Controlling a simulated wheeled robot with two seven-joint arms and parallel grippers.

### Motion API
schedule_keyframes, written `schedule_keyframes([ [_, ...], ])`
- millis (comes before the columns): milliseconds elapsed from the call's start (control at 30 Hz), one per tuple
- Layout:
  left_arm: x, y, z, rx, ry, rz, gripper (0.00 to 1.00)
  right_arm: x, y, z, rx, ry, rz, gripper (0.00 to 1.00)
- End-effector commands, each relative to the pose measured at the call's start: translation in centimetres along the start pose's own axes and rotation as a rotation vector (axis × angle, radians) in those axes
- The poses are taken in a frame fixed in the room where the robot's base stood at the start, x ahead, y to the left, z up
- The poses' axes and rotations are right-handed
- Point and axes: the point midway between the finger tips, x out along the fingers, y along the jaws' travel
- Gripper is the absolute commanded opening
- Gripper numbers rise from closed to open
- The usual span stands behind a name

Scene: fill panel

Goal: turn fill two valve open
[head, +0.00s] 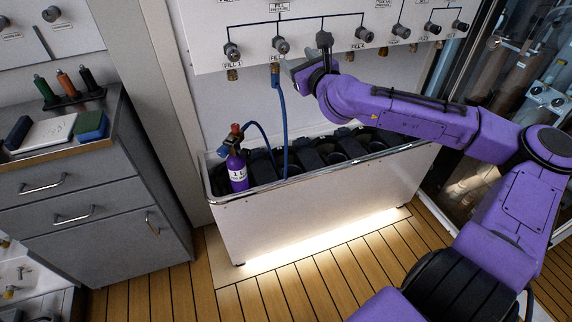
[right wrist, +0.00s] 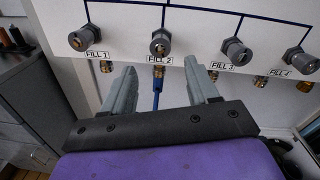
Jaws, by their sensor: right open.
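The fill two valve (head: 281,45) is a dark round knob on the white panel, with a brass outlet and blue hose (head: 281,110) below it. In the right wrist view the fill two valve (right wrist: 160,44) sits above its "FILL 2" label, centred between the fingers. My right gripper (head: 294,68) is open, just below and in front of the valve. In the right wrist view the right gripper (right wrist: 160,68) has one finger on each side of the hose line, and nothing is held. Contact with the valve does not show. My left gripper is not in view.
The fill one valve (right wrist: 84,38) and fill three valve (right wrist: 236,50) flank it closely. A purple cylinder (head: 237,172) stands in the white trough (head: 310,210) below. A grey cabinet (head: 95,185) is at left, and glass doors (head: 490,120) are at right.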

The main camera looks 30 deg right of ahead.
Motion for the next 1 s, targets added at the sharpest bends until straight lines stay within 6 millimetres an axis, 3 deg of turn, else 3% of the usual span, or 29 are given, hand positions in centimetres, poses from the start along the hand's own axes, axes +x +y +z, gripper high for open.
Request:
schedule_keyframes([
  [67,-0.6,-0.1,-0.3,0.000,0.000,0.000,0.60,-0.7,-0.1,0.3,0.008,-0.001,0.000,0.59],
  [267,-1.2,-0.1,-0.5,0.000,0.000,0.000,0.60,-0.7,2.6,-2.4,-0.169,0.080,0.047,0.59],
  [667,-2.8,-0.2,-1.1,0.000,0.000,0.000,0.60,-2.6,8.1,-9.6,-0.558,0.254,0.196,0.59],
  [1000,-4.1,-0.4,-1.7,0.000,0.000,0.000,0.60,-6.0,11.7,-16.0,-0.882,0.376,0.362,0.59],
])
